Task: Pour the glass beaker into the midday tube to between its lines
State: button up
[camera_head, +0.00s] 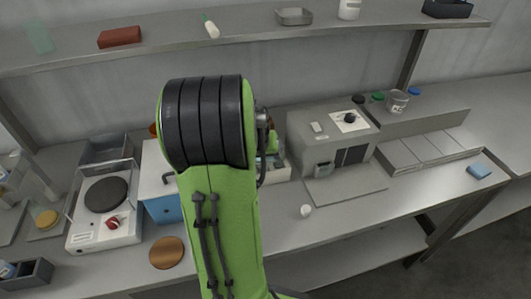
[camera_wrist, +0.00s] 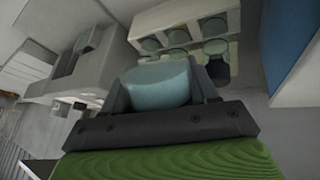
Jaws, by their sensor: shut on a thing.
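In the wrist view my gripper (camera_wrist: 161,92) is shut on a translucent blue-grey vessel that looks like the glass beaker (camera_wrist: 158,80). Its fill level cannot be made out. Beyond it is a white rack (camera_wrist: 150,22) holding several round-topped tubes or vials (camera_wrist: 178,37). I cannot tell which is the midday tube, and no labels or lines are readable. The beaker appears close to the rack, and whether they touch is unclear. In the head view my green arm hides most of the gripper, the beaker and the rack (camera_head: 281,174).
A blue and white box (camera_head: 163,208) stands left of the rack, and a grey machine (camera_head: 325,140) stands right of it. A hotplate (camera_head: 104,205) is farther left. A small white item (camera_head: 306,210) lies on the bench front. A shelf (camera_head: 260,40) runs above.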

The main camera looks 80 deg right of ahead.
jog(key=shift+a+f+n+g+y+p, duration=0.25)
jog(key=shift+y+p, duration=0.6)
jog(key=shift+p, duration=1.1)
jog(key=shift+d+r+n+g+y+p, duration=0.1)
jog(key=shift+g+y+p, duration=0.25)
jog(key=shift+y+p, duration=1.05)
dwell(3.1)
jog(key=shift+s+f+h+p, duration=0.1)
jog(key=shift+s+h+p, duration=0.05)
jog(key=shift+h+p, duration=0.35)
